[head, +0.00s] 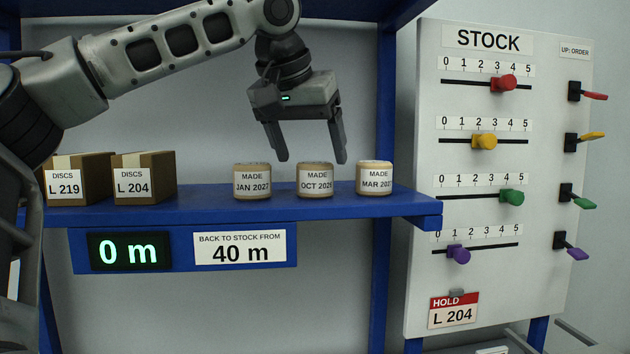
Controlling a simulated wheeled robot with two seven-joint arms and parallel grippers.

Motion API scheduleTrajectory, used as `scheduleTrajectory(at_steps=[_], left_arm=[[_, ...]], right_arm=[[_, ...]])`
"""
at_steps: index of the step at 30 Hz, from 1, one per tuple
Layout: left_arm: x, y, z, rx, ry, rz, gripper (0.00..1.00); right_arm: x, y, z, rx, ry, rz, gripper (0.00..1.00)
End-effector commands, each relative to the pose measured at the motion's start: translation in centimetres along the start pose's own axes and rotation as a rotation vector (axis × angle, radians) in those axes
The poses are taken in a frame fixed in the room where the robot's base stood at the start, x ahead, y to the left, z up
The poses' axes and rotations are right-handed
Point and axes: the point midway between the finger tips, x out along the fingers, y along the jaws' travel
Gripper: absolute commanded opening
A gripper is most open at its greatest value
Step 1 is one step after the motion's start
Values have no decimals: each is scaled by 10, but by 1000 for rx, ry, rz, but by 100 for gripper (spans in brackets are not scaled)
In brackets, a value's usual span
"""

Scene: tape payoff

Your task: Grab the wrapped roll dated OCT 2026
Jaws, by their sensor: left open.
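Three wrapped tan rolls stand in a row on the blue shelf. The middle roll (315,181) carries a label reading MADE OCT 2026. The left roll (252,182) reads JAN 2027. The right roll (375,178) reads MAR with a year whose last digit is hard to read. My left gripper (312,158) is open, pointing down, with its fingertips just above the OCT 2026 roll's top, one to each side of it in the picture. Nothing is between the fingers. My right gripper is not in view.
Two brown DISCS boxes, L 219 (80,179) and L 204 (145,178), stand on the shelf (210,205) at left. A 0 m display (129,250) and a 40 m sign (240,247) hang below. A STOCK board (430,130) with sliders stands right.

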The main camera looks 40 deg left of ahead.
Motion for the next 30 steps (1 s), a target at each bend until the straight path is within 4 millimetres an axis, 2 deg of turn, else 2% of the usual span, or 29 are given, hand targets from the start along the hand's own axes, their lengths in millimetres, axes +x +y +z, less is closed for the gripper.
scheduleTrajectory(at_steps=[5, 13, 20, 21, 26, 27, 30], left_arm=[[10, 0, 0, 0, -1, 0, 78], [49, 1, 0, -1, -2, 0, 78], [54, 1, -1, -1, 1, 0, 78], [54, 1, -1, -1, 1, 0, 75], [53, 1, -1, -1, 1, 0, 31], [53, 1, -1, -1, 1, 0, 28], [53, 1, -1, -1, 2, 0, 27]], right_arm=[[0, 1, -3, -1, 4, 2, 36], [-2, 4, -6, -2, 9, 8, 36], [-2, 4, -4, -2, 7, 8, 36], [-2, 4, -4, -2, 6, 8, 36], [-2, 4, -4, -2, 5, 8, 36], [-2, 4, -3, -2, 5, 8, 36], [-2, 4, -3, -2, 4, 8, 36]])
